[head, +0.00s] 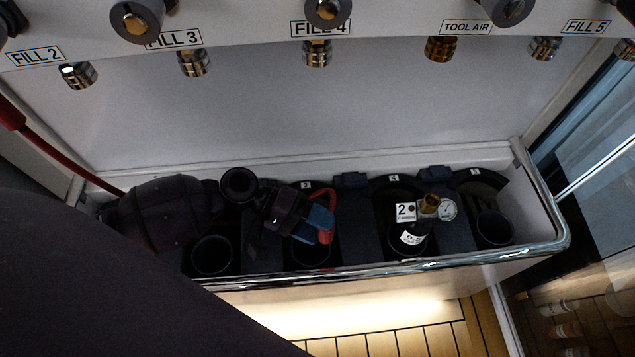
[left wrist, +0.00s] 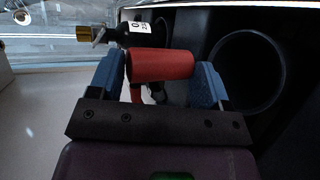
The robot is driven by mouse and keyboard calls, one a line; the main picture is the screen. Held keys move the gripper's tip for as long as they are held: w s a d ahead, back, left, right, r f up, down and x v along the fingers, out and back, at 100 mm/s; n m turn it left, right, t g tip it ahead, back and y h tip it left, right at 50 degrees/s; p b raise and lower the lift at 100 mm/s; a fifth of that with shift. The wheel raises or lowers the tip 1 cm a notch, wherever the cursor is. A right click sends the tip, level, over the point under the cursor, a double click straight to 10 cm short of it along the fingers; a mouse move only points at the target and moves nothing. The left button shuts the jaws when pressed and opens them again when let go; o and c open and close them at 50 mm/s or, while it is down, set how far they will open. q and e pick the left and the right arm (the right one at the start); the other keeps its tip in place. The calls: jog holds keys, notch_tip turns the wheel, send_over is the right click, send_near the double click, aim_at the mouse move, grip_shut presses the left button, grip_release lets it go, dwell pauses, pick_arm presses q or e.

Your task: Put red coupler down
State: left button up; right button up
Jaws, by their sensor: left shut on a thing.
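The red coupler (left wrist: 160,66) is between the two blue fingertips of my left gripper (left wrist: 159,82) in the left wrist view, and the gripper is shut on it. A red loop runs below the coupler there. In the head view, my left gripper (head: 320,224) is over the front of the trough, above a round holder (head: 311,252). Only a small red part of the coupler (head: 325,236) shows there beside the blue fingers. The gripper hides the rest, and I cannot tell whether it touches the holder. My right gripper is not in view.
A black cylinder (head: 409,240) tagged 2, with a brass valve and gauge (head: 447,209), stands in the trough to the right. Empty holders (head: 212,256) (head: 494,229) are at both sides. The trough has a chrome front rail (head: 450,257). A panel with labelled fittings (head: 318,54) hangs above.

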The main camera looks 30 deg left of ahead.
pick_arm(q)
jog(key=shift+f+b, duration=0.85)
jog(key=shift+f, duration=1.45)
jog(key=o, duration=0.7)
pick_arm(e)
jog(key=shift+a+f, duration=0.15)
pick_arm(q)
jog(key=shift+s, duration=0.1)
jog(key=v, duration=0.3)
jog(key=p+v, duration=0.1)
jog(key=v, duration=0.6)
jog(key=shift+a+r+p, duration=0.25)
jog(key=shift+r+p, duration=0.15)
jog(key=shift+r, duration=0.05)
jog(key=shift+v, duration=0.75)
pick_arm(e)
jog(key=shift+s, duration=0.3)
